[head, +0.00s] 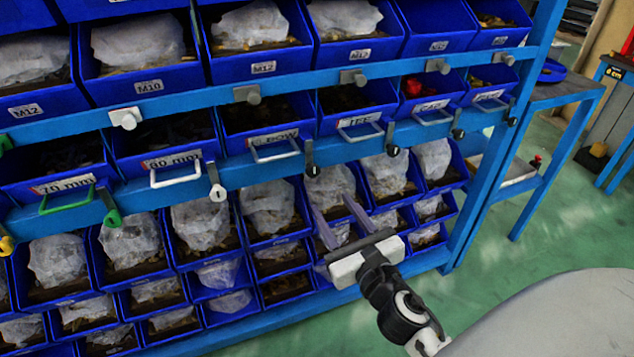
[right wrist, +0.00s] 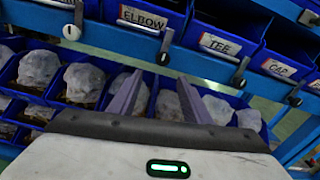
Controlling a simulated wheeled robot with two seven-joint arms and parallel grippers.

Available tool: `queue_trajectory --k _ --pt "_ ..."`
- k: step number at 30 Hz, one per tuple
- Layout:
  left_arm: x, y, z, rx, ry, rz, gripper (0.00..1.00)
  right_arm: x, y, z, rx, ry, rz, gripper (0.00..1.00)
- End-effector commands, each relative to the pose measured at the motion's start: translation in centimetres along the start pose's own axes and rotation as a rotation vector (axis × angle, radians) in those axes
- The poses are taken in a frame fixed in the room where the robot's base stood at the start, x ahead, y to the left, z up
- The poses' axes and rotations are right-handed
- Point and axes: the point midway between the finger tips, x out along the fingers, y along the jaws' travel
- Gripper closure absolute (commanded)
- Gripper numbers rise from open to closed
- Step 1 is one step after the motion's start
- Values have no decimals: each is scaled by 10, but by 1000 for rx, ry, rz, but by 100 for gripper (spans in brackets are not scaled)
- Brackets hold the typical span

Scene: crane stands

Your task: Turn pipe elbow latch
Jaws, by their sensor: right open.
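The pipe elbow drawer (head: 262,122) is blue with a pale handle and a label ending in "BOW"; its ELBOW label (right wrist: 142,18) reads clearly in the right wrist view. A dark latch (head: 312,158) hangs from the blue rail at that drawer's lower right. In the right wrist view this latch (right wrist: 165,48) hangs roughly upright, just above and between my fingertips. My right gripper (head: 337,218) is open and empty, below the latch and apart from it in the picture; its two fingers also show in the right wrist view (right wrist: 160,88). My left gripper is not in view.
A white latch (head: 217,190) hangs to the left and a dark one (head: 392,148) by the TEE drawer to the right. Lower bins (head: 270,205) with bagged parts sit behind my gripper. A blue bench (head: 565,95) and open green floor lie right.

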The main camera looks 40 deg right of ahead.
Motion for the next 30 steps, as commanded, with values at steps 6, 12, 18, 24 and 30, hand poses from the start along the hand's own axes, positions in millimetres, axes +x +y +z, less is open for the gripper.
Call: queue_trajectory --k 6,12,18,24,30 --pt "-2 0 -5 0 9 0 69 14 -4 10 -122 -30 -11 56" --pt "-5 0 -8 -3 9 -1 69 50 -4 12 -119 -29 -11 56" --pt "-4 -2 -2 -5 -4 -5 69 85 -4 12 -117 -28 -11 56" --pt "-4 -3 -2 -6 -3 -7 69 103 -4 11 -115 -26 -10 56" --pt "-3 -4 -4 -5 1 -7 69 106 -4 10 -116 -25 -10 56"
